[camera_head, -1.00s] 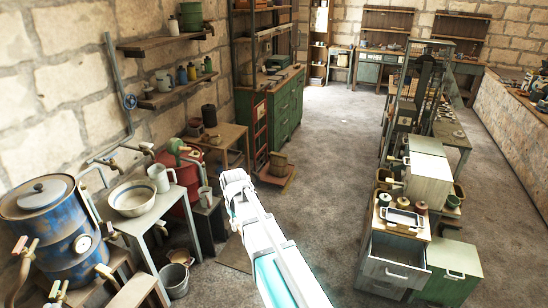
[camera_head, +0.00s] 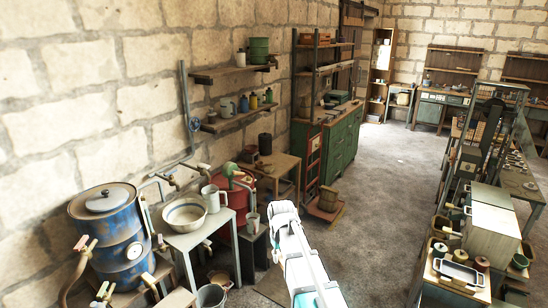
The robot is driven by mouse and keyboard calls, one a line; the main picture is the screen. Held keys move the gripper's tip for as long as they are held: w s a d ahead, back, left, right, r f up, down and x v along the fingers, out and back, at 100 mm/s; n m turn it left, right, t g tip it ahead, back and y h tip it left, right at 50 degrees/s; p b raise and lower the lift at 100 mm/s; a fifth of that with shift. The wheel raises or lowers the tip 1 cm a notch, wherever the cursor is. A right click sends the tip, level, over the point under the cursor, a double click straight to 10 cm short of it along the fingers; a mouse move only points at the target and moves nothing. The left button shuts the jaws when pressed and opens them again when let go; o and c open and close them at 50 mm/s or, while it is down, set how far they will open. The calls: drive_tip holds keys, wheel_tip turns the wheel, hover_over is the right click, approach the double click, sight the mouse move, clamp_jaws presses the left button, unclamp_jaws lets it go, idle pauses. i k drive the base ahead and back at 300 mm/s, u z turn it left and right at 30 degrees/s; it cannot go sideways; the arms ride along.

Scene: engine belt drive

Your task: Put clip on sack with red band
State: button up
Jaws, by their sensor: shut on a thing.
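I cannot make out a clip or a sack with a red band in this view. The white end of my arm shows at the bottom centre, over the floor. The fingers of my gripper do not show, so what they hold is hidden.
A blue drum (camera_head: 110,238) stands at left, beside a small table (camera_head: 203,232) with a bowl (camera_head: 184,214) and a jug (camera_head: 213,198). A green cabinet (camera_head: 342,145) stands against the wall. A brown tub (camera_head: 328,198) stands before it. Cluttered benches line the right; the middle floor (camera_head: 392,190) is clear.

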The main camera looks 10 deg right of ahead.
sight(329, 199)
drive_tip(key=z, duration=0.1)
drive_tip(key=i, duration=0.65)
drive_tip(key=z, duration=0.5)
drive_tip(key=i, duration=0.75)
drive_tip(key=z, duration=0.45)
drive_tip(key=i, duration=0.65)
drive_tip(key=z, duration=0.3)
drive_tip(key=i, duration=1.95)
drive_tip(key=u, duration=0.5)
drive_tip(key=i, duration=1.35)
drive_tip(key=u, duration=0.45)
